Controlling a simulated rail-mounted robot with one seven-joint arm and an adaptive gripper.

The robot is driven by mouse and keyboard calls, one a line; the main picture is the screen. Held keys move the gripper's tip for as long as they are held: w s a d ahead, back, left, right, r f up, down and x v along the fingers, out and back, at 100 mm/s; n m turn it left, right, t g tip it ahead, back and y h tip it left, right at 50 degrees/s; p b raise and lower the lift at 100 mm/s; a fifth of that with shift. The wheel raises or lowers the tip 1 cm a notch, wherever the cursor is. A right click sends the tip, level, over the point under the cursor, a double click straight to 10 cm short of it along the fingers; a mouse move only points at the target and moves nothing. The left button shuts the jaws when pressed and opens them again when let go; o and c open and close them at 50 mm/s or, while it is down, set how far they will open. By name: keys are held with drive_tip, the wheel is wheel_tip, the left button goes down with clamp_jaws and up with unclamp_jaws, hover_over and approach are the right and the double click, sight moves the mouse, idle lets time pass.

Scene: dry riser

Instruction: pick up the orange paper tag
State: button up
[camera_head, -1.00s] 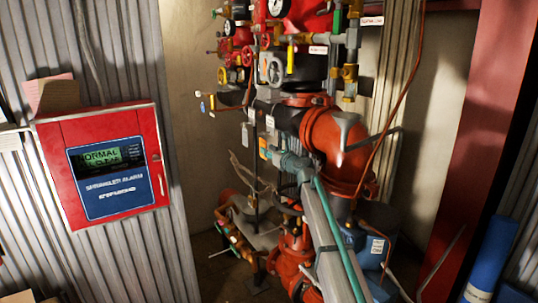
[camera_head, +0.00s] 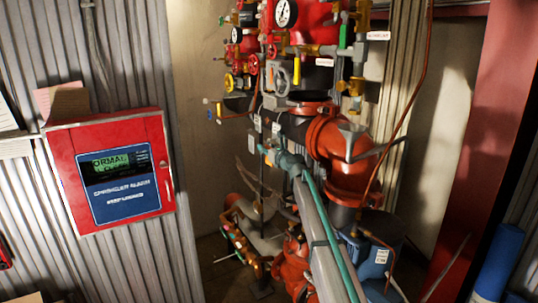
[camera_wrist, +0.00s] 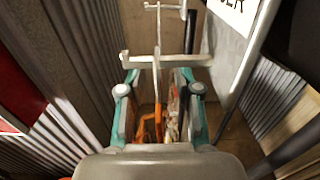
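I cannot pick out the orange paper tag for certain. In the head view, a tan-orange paper (camera_head: 68,104) and a pink paper (camera_head: 45,97) sit at the top left of the red alarm panel. My gripper (camera_head: 266,152) is at the end of my arm, in front of the red and black pipework, well to the right of those papers. In the wrist view, my gripper (camera_wrist: 160,82) has its teal fingers apart, with nothing visibly held. Orange shapes (camera_wrist: 150,127) show between and beyond the fingers; I cannot tell what they are.
The sprinkler alarm panel (camera_head: 112,172) is on the corrugated wall at left. Valves and a gauge (camera_head: 286,13) crowd the centre. A large orange-red pipe elbow (camera_head: 345,165) is right of my gripper. A blue cylinder (camera_head: 497,262) stands at lower right.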

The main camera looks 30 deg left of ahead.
clamp_jaws()
drive_tip(key=shift+r, duration=0.15)
